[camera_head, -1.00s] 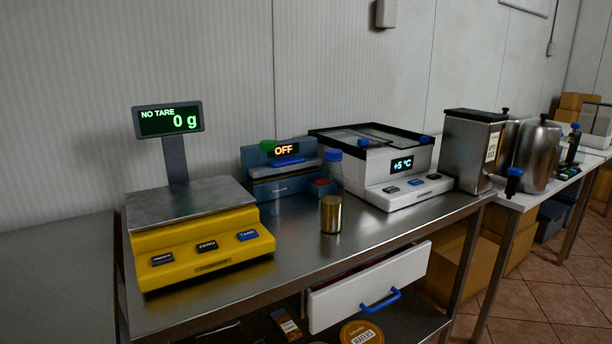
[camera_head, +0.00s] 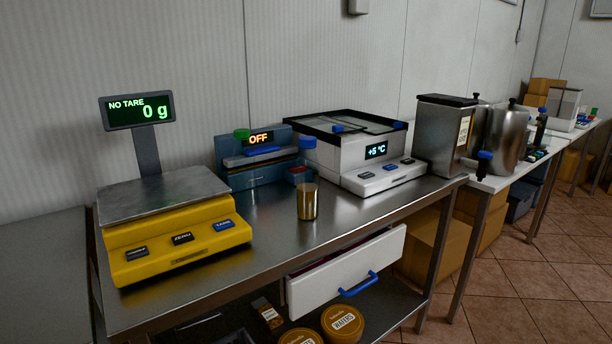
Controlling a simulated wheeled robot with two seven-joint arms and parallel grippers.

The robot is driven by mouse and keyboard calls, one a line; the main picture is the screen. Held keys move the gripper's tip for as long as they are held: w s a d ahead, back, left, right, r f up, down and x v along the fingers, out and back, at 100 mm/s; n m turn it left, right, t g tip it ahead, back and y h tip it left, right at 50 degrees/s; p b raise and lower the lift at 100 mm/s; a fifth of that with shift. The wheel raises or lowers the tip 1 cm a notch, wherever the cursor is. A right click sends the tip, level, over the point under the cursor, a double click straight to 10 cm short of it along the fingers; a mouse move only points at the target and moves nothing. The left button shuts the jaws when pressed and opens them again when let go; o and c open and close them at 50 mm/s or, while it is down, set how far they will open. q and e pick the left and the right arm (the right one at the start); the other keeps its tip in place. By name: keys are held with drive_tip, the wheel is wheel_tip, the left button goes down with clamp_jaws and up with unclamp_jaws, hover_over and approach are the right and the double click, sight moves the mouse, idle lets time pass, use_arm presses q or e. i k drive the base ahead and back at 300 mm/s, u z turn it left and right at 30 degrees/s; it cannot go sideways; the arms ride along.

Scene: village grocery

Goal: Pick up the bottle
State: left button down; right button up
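No thing is clearly recognisable as a bottle. A blue cap (camera_head: 307,143) shows between the blue device and the white cooler, with what may be a bottle below it, partly hidden. A green cap (camera_head: 241,133) shows at the blue device's left; what is under it is hidden. A small gold metal cup (camera_head: 307,202) stands upright on the steel table (camera_head: 270,235). Neither of my grippers is in view.
A yellow scale (camera_head: 180,240) reading 0 g stands at the left. The blue device (camera_head: 258,175) reads OFF; the white cooler (camera_head: 350,165) reads +5 °C. A white drawer (camera_head: 345,275) sticks out at the front. Steel dispensers (camera_head: 441,135) stand at right.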

sight(307, 166)
drive_tip(key=z, duration=1.6)
drive_tip(key=i, duration=1.3)
drive_tip(key=u, duration=2.2)
